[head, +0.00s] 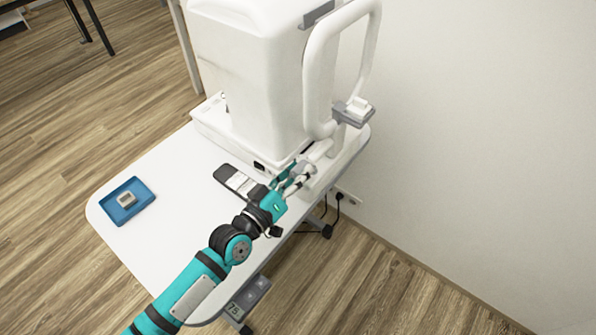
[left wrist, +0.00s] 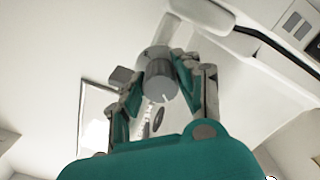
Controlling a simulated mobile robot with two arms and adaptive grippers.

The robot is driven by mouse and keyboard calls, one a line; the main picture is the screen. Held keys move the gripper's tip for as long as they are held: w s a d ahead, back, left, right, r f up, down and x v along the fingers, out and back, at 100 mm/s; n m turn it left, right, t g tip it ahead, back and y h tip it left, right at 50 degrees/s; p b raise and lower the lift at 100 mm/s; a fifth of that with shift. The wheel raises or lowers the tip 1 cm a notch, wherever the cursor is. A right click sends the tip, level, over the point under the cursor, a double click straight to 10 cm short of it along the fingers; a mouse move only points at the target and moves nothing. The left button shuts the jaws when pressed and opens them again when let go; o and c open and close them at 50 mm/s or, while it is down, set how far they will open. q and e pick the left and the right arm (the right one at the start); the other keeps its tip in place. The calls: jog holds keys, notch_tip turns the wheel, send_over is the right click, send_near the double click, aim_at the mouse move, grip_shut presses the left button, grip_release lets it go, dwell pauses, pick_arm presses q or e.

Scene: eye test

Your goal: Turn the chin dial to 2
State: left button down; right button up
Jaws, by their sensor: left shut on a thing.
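The white eye-test machine (head: 245,80) stands on a white table (head: 165,170). The chin dial (left wrist: 160,82) is a grey round knob with a short pale mark on its face, seen in the left wrist view. My left gripper (head: 296,174) is at the machine's lower front. In the left wrist view its two fingers stand on either side of the dial, shut on it. The dial's numbers cannot be read. In the head view the fingers cover the dial or it is too small to make out. My right gripper is not in view.
A blue tray (head: 147,190) with a small grey-white item (head: 126,200) lies at the table's left. A dark-edged flat panel (head: 238,182) lies beside my gripper. A white curved frame (head: 318,75) rises above it. A wall (head: 480,130) bounds the right side.

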pick_arm(q)
jog(key=shift+n, duration=0.9)
jog(key=shift+f, duration=0.1)
jog(key=c, duration=0.9)
grip_release()
jog(key=shift+c, duration=0.2)
jog(key=shift+s, duration=0.15)
jog(key=v, duration=1.2)
